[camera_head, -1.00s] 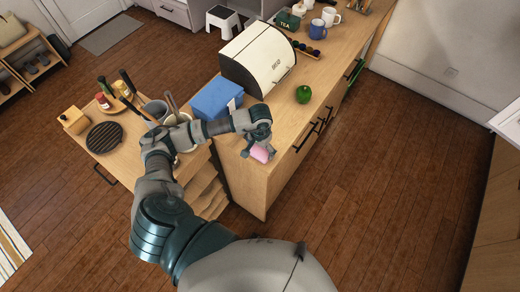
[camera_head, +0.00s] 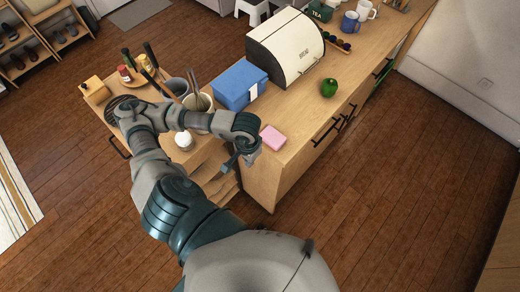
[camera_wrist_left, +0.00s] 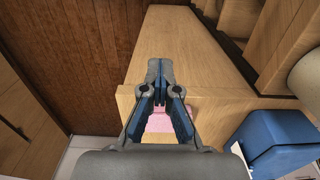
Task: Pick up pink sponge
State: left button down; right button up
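The pink sponge (camera_head: 272,137) lies flat on the wooden counter (camera_head: 290,155) near its front left corner. My left gripper (camera_head: 246,162) is just left of the sponge, by the counter's end edge, apart from the sponge in the head view. In the left wrist view, the fingertips (camera_wrist_left: 160,72) are together with nothing visible between them. Parts of the sponge (camera_wrist_left: 158,122) show behind and between the finger links; the rest is hidden by the gripper. My right gripper is in neither view.
A blue box (camera_head: 238,84) stands behind the sponge, also seen in the left wrist view (camera_wrist_left: 280,145). A white bread box (camera_head: 286,47) and a green apple-like item (camera_head: 329,87) are farther back. A lower side table with utensil pots (camera_head: 198,101) stands left. Counter right of the sponge is clear.

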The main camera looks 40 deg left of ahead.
pick_arm(q)
jog(key=shift+s+r, duration=0.2)
jog(key=shift+s, duration=0.35)
jog(key=shift+c, duration=1.9)
grip_release()
